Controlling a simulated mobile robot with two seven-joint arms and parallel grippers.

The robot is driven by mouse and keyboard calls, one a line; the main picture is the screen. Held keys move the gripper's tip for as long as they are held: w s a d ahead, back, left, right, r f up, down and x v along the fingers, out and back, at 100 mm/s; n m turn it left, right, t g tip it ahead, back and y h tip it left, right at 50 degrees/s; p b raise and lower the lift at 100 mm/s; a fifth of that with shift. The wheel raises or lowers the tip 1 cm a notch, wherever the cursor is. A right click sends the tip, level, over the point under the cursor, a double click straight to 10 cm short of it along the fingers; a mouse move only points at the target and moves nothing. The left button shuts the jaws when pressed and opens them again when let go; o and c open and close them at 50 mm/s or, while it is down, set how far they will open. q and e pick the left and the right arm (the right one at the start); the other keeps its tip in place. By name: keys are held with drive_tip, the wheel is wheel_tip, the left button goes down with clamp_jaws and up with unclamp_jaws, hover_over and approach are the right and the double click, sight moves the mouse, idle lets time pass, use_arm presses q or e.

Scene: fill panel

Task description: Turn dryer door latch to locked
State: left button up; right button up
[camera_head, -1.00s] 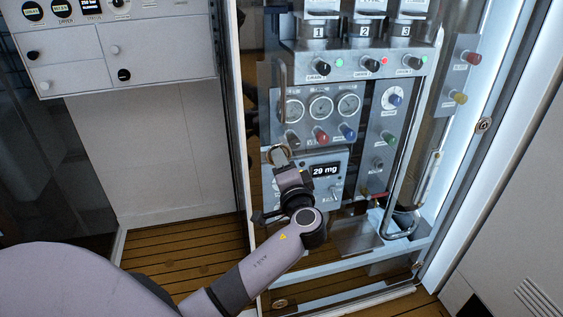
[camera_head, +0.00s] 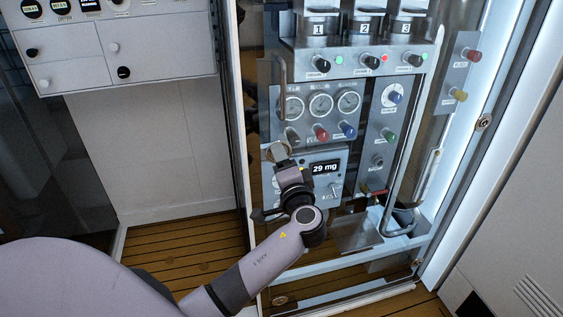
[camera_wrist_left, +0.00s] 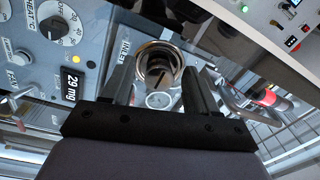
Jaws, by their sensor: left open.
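The door latch (camera_wrist_left: 158,66) is a dark round knob with a slotted face inside a metallic ring, seen in the left wrist view. My left gripper (camera_wrist_left: 158,86) is open, with one finger on each side of the knob. I cannot tell whether the fingers touch it. In the head view my left gripper (camera_head: 283,162) covers part of the latch. The latch label is too unclear to read. My right gripper is out of view.
Behind the glass stand a panel with gauges (camera_head: 320,104), coloured knobs and a display (camera_head: 325,168) reading 29 mg. A vertical handle (camera_head: 282,88) is above the latch. A white cabinet (camera_head: 115,50) stands at left. Wooden floor (camera_head: 185,255) lies below.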

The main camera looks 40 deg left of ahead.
use_arm(q)
drive_tip(key=b+v, duration=0.1)
drive_tip(key=v, duration=0.6)
idle(0.4)
drive_tip(key=s+d+f+m+h, duration=0.1)
drive_tip(key=s+d+f+h, duration=0.2)
drive_tip(key=f, duration=0.6)
drive_tip(key=s+f+m+h, duration=0.1)
drive_tip(key=s+f+h, duration=0.2)
drive_tip(key=f+h, duration=0.4)
drive_tip(key=s+d+f+n+h, duration=0.2)
drive_tip(key=s+d+f+h, duration=0.1)
drive_tip(key=s, duration=0.4)
drive_tip(key=s+d+f+n+g+h, duration=0.1)
drive_tip(key=s+d+f+n+h, duration=0.1)
drive_tip(key=s+f, duration=0.4)
drive_tip(key=shift+s+d+n+h, duration=0.4)
drive_tip(key=shift+s+d+h, duration=0.25)
drive_tip(key=shift+s, duration=0.4)
drive_tip(key=shift+a, duration=0.1)
